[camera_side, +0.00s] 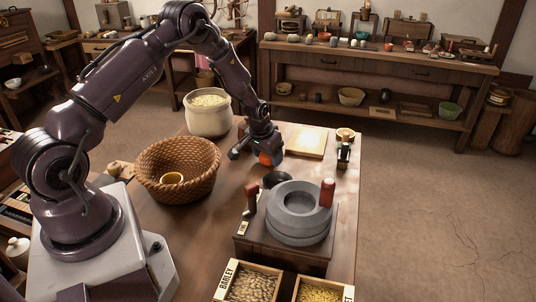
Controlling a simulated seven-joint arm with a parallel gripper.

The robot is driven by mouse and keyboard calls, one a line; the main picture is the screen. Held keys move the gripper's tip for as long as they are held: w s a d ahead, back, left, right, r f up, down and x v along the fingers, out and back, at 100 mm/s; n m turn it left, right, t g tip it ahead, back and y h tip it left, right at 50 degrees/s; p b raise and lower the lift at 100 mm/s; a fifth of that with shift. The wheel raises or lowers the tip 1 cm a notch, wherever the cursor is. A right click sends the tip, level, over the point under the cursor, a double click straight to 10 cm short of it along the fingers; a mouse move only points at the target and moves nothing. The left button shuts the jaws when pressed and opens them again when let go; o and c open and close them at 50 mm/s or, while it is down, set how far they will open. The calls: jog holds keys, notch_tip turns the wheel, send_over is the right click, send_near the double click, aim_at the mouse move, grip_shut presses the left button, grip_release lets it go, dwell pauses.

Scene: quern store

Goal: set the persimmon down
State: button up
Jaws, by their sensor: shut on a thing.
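My gripper (256,156) reaches down over the wooden table, between the wicker basket and a pale wooden board (305,141). The rest of the persimmon is hidden by the gripper. It is low over the table; I cannot tell whether it touches the tabletop.
A cream pot of grain (207,123) stands behind. A dark bowl (278,180) and a stone quern (300,208) are in front. Grain boxes (253,284) stand at the front edge.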

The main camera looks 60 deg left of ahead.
jog(key=shift+f, duration=0.15)
jog(key=o, duration=1)
jog(key=shift+c, duration=0.2)
